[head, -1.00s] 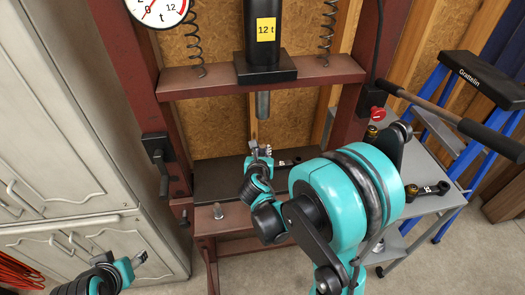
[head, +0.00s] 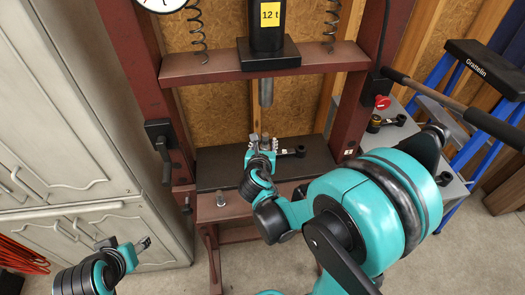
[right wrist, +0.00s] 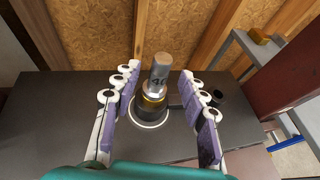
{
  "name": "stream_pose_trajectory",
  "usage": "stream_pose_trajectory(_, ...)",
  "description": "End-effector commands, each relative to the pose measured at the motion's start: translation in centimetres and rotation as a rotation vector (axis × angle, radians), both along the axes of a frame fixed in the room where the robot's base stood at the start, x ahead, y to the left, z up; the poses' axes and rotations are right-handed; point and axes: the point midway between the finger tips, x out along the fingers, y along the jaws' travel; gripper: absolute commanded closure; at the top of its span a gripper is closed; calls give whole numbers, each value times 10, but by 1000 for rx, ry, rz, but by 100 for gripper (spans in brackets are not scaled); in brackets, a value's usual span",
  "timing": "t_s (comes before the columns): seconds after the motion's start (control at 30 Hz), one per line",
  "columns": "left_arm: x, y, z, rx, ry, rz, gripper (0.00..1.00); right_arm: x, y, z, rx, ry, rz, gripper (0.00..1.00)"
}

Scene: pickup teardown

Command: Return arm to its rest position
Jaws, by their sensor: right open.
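My right gripper (head: 262,143) is over the press plate, below the ram (head: 266,93). In the right wrist view my right gripper (right wrist: 160,105) is open, with fingers on both sides of a grey cylinder (right wrist: 159,72) marked "40". My right arm (head: 365,215) reaches in from the lower right. My left gripper (head: 130,248) is at the lower left, away from the press; its jaw opening is unclear.
A black link (head: 290,152) lies on the press plate (head: 220,172). The red press frame (head: 140,100) stands around the work area. A grey cart (head: 400,135) with parts is at the right, a blue-legged stool (head: 490,70) behind it. Cabinets (head: 60,130) stand left.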

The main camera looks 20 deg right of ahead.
Motion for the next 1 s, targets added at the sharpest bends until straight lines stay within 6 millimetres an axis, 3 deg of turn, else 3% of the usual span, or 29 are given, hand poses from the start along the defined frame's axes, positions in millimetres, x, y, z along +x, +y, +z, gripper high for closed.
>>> stream_pose_trajectory(0.3,0,0,0,0,0,0,47,-49,29,23,0,0,4,57)
stream_pose_trajectory(0.5,0,0,0,0,0,0,47,-63,36,30,1,0,2,57)
stream_pose_trajectory(0.77,0,0,0,0,0,0,47,-66,37,31,3,-2,-2,57)
stream_pose_trajectory(0.87,0,0,0,0,0,0,47,-69,35,30,74,-17,-33,57)
stream_pose_trajectory(1.0,0,0,0,0,0,0,47,-85,29,22,417,-96,-202,57)
